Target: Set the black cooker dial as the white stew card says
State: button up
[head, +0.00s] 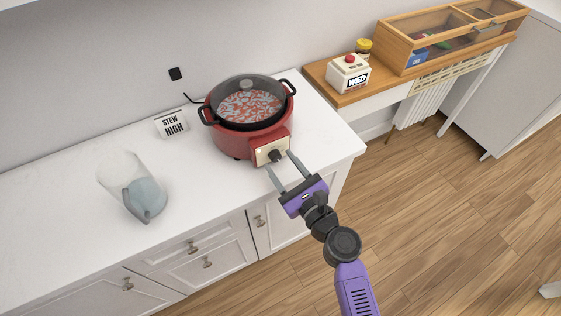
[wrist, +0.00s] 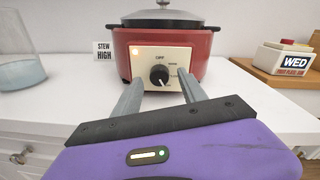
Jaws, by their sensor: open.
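The red cooker (head: 232,142) stands on the white counter with a glass lid over its contents. Its cream front panel carries the black dial (wrist: 159,76); the dial also shows in the head view (head: 276,155). An orange lamp glows on the panel, and "OFF" is marked above the dial. The dial's white pointer mark points down and slightly right; the label there is too small to read. The white stew card (head: 171,123) reads "STEW HIGH" and stands left of the cooker. My gripper (head: 280,161) is open, its fingers on either side of the dial, apparently not touching it.
A clear container (head: 132,187) with a blue-grey thing in it stands at the counter's left. To the right, a wooden shelf holds a white box (head: 349,75) with a red button and "WED" sign, a yellow-lidded jar (head: 364,47) and a wooden case (head: 400,53).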

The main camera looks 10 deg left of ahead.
jog(key=v, duration=0.7)
dwell(0.5)
jog(key=s+d+r+n+t+h, duration=0.2)
jog(key=s+d+n+h, duration=0.6)
jog(key=d+n, duration=0.55)
jog(key=s+d+r+n, duration=0.2)
jog(key=s+n, duration=0.2)
jog(key=s, duration=0.4)
jog(key=s+d+r+n+g+h, duration=0.1)
jog(key=s+n, duration=0.3)
jog(key=s, duration=0.5)
jog(key=s+d+r+n+h, duration=0.1)
jog(key=s+d+r+n, duration=0.2)
jog(key=s, duration=0.5)
jog(key=shift+s+d+r+n+g, duration=0.3)
jog(key=shift+r+n, duration=0.1)
jog(key=shift+n, duration=0.35)
